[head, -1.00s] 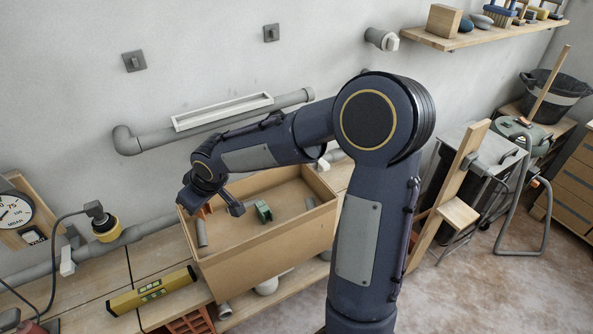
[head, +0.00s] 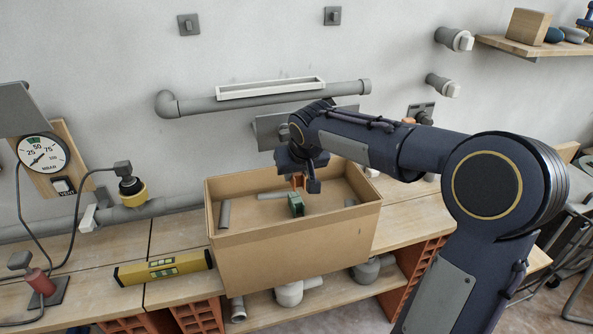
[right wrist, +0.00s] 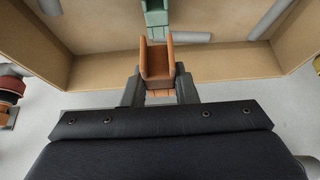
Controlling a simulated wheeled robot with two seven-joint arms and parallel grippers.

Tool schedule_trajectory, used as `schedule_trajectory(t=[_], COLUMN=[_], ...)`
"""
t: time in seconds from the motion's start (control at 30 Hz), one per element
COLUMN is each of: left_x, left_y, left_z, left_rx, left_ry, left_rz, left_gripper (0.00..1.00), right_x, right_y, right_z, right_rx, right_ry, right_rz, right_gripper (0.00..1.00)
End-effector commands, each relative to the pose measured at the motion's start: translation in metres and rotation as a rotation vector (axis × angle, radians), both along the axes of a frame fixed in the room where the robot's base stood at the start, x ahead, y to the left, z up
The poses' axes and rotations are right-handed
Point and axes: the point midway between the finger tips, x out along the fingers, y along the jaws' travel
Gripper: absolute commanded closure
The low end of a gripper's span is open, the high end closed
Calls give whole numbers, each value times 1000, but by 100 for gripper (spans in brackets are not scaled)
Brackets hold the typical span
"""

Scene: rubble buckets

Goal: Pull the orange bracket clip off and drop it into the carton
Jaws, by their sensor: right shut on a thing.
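The orange bracket clip (right wrist: 157,66) is a U-shaped piece held between the fingers of my right gripper (right wrist: 158,88) in the right wrist view. In the head view the clip (head: 298,181) shows small below my right gripper (head: 301,180). The gripper is shut on it, over the open carton (head: 300,239). The carton is a tan box standing on the bench. A green clip (head: 296,204) is inside the carton, and it also shows just beyond the orange clip in the right wrist view (right wrist: 155,18). My left gripper is not in view.
Grey pipe pieces (head: 224,213) lie in the carton. A yellow level (head: 164,268) lies on the bench to its left. A pressure gauge (head: 43,153) and a yellow-collared fitting (head: 132,190) are further left. A grey pipe (head: 262,101) with a white tray runs along the wall behind.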

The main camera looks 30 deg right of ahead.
Motion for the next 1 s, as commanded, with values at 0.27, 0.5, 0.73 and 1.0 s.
schedule_trajectory(t=[0.27, 0.5, 0.73, 1.0], left_x=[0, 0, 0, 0], left_y=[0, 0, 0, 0], left_z=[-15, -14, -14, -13], left_rx=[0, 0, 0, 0], left_ry=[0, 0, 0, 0], left_rz=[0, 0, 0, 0], left_gripper=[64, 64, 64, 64], right_x=[0, 0, 0, -3], right_y=[0, 0, 0, 1], right_z=[-18, -18, -18, -10], right_rx=[0, 0, 0, 0], right_ry=[0, 0, 0, -3], right_rz=[1, 1, 1, 1], right_gripper=[100, 66, 49, 49])
